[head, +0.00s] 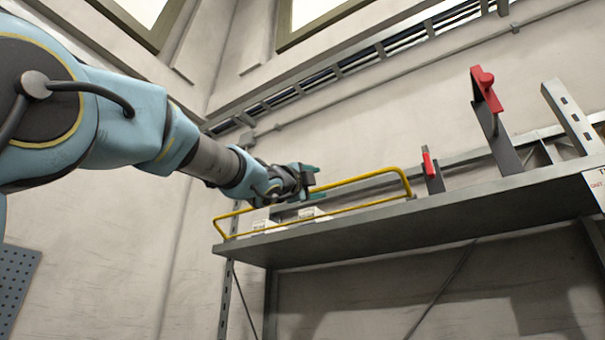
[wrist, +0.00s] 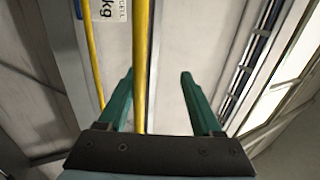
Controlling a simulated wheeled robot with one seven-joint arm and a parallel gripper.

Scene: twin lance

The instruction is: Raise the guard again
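The guard is a yellow tubular rail (head: 360,178) along the left part of a high grey shelf. Its upper bar stands above a lower yellow bar (head: 335,211) near the shelf's front edge. My gripper (head: 314,182) is at the upper bar, with its teal fingers apart. In the wrist view, one yellow bar (wrist: 141,60) runs between the open fingers of my gripper (wrist: 158,72), close to the left finger. Another yellow bar (wrist: 93,50) lies further left. I cannot tell whether a finger touches the bar. My gripper hides part of the guard in the head view.
The grey shelf (head: 380,222) carries white labelled boxes (head: 310,212) behind the rail. A short red-topped bracket (head: 430,165) and a tall red-topped lever (head: 487,90) stand to the right. A cable tray (head: 340,68) runs along the wall above.

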